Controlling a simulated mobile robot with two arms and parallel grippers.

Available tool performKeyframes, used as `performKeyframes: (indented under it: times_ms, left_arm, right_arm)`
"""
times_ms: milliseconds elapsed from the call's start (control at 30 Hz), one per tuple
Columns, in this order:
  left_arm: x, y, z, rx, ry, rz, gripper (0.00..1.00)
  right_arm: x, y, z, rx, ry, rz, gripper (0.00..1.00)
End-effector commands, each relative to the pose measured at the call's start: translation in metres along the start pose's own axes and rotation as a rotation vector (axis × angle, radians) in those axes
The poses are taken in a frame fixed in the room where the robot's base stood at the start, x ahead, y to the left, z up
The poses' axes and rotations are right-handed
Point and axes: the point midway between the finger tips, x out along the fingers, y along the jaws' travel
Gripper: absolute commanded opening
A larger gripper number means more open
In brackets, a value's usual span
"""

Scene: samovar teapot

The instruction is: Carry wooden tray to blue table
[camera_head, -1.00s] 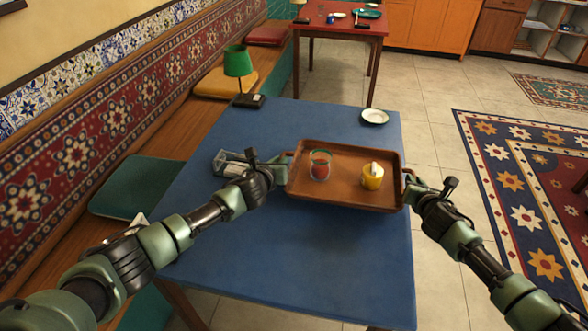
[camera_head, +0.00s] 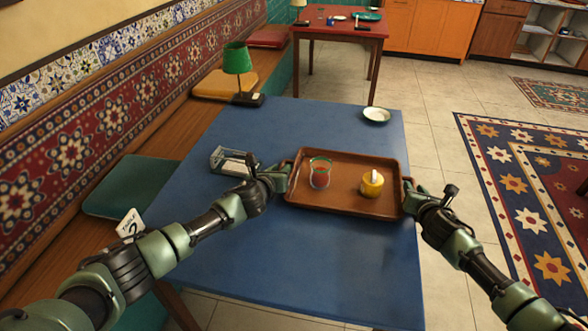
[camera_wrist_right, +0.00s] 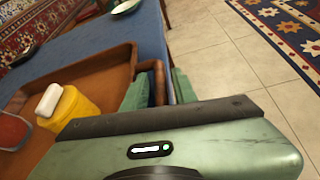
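The brown wooden tray (camera_head: 330,207) lies on the blue table (camera_head: 300,262), level as far as I can see. A clear glass with red contents (camera_head: 320,173) and a yellow pot with a white top (camera_head: 372,184) stand on it. My left gripper (camera_head: 281,177) is at the tray's left handle, its fingers seemingly apart. My right gripper (camera_head: 409,188) is at the right handle. In the right wrist view, the handle (camera_wrist_right: 158,80) lies between the right gripper's spread green fingers (camera_wrist_right: 160,89), with gaps beside it.
A green lamp (camera_head: 238,60) and a small white plate (camera_head: 376,115) are at the table's far end. The table's near part is clear. A bench with cushions (camera_head: 135,186) runs along the left.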

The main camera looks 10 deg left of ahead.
Motion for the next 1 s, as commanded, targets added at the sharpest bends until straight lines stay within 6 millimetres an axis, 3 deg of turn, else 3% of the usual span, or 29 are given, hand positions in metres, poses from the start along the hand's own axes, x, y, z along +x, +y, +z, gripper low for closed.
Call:
performKeyframes:
  times_ms: [467, 667, 1000]
  left_arm:
    - [-0.007, 0.0, 0.002, 0.0, -0.001, 0.0, 0.36]
    - [-0.032, 0.001, 0.001, 0.002, 0.0, -0.001, 0.36]
    - [-0.092, 0.0, 0.001, 0.001, -0.001, -0.001, 0.36]
  right_arm:
    - [-0.001, 0.0, 0.001, 0.0, 0.0, 0.0, 0.36]
    - [-0.001, 0.0, 0.001, 0.0, 0.0, 0.0, 0.36]
    - [-0.001, 0.0, 0.001, 0.0, 0.0, 0.0, 0.36]
